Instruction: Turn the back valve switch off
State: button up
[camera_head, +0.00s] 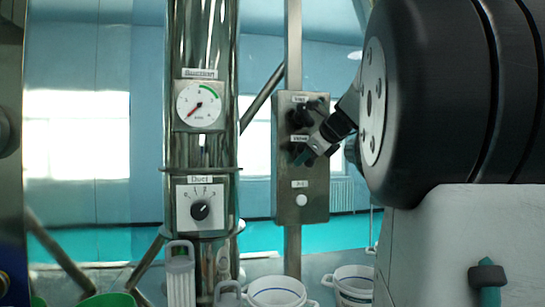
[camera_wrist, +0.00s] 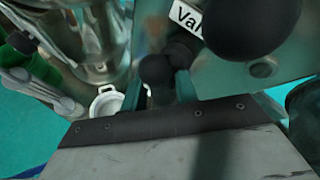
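A grey control box (camera_head: 301,196) hangs on a pole in the head view. It has black switches at its upper part, a label reading "Valve" (camera_head: 300,139) and a white button (camera_head: 301,200) low down. My gripper (camera_head: 304,154) reaches in from the right, its fingertips at the switch by the Valve label, which they partly hide. In the wrist view a dark switch knob (camera_wrist: 156,69) sits between my two teal fingers. The fingers are apart, with a thin gap beside the knob's stem; firm contact does not show. The switch's setting cannot be told.
A larger black knob (camera_wrist: 250,25) is close to the right of my fingers in the wrist view. A steel column (camera_head: 203,150) with a gauge (camera_head: 199,105) and a dial (camera_head: 200,208) stands left of the box. White buckets (camera_head: 276,292) stand below.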

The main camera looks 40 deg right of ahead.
jog(key=v, duration=0.7)
jog(key=shift+s+r, duration=0.25)
jog(key=shift+s, duration=0.05)
jog(key=shift+a, duration=0.1)
jog(key=s+a+f+n+g+y, duration=0.1)
jog(key=a+f+n+g, duration=0.2)
jog(key=a+f+n, duration=0.35)
jog(key=s+a+f+n+g+y, duration=0.15)
jog(key=a+f+n, duration=0.25)
jog(key=f+n, duration=0.6)
jog(key=s+a+f+n+g, duration=0.2)
jog(key=s+a+f+n, duration=0.3)
jog(key=a+f+n, duration=0.3)
jog(key=s+a+f+n+g, duration=0.3)
jog(key=s+a+f+n, duration=0.2)
jog(key=a+f, duration=0.5)
jog(key=a+n, duration=0.2)
jog(key=a, duration=0.2)
jog(key=shift+s+a+f+n+g, duration=0.35)
